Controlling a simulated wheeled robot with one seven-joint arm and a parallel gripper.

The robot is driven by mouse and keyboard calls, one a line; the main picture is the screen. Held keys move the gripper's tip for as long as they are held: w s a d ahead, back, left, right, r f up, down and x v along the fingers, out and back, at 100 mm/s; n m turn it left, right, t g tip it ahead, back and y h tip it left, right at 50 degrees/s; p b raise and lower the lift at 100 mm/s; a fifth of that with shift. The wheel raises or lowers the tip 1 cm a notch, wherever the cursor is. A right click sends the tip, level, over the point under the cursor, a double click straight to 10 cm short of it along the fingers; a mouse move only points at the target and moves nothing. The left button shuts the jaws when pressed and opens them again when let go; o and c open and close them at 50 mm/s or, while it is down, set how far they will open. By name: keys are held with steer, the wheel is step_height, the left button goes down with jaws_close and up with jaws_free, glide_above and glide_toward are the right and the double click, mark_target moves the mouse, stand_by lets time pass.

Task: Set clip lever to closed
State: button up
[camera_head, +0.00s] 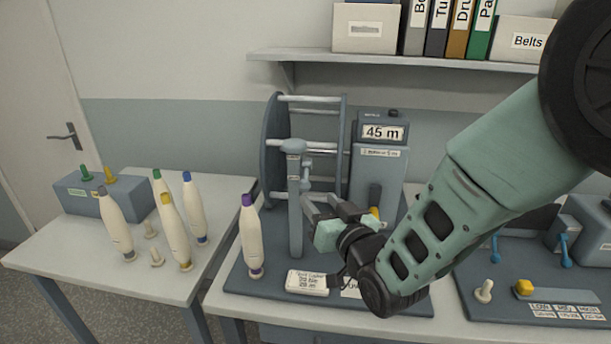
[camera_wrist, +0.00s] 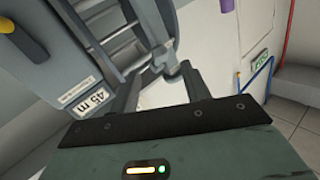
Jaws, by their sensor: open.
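A slim grey upright post (camera_head: 294,205) with a rounded cap stands on the blue-grey winding machine's base. A small pale clip-like part (camera_head: 307,172) sits on the post's right side; I cannot tell for sure that it is the clip lever, nor its setting. My gripper (camera_head: 322,207) is just right of the post, low down, with its jaws open and nothing seen in them. In the wrist view my gripper's fingers (camera_wrist: 160,88) stand apart, with a grey rounded part (camera_wrist: 180,72) close beyond them. Whether they touch it is unclear.
A purple-tipped bobbin (camera_head: 252,235) stands left of the post. A counter reading 45 m (camera_head: 383,133) and a slatted reel (camera_head: 276,150) stand behind. Several bobbins stand on the left table (camera_head: 70,250). My arm covers the right side.

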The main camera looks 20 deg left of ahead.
mark_target(308, 187)
steer(key=p+x, duration=0.2)
steer(key=x, duration=0.6)
steer(key=shift+a+p, duration=0.1)
steer(key=shift+p, duration=0.25)
steer(key=c, duration=1)
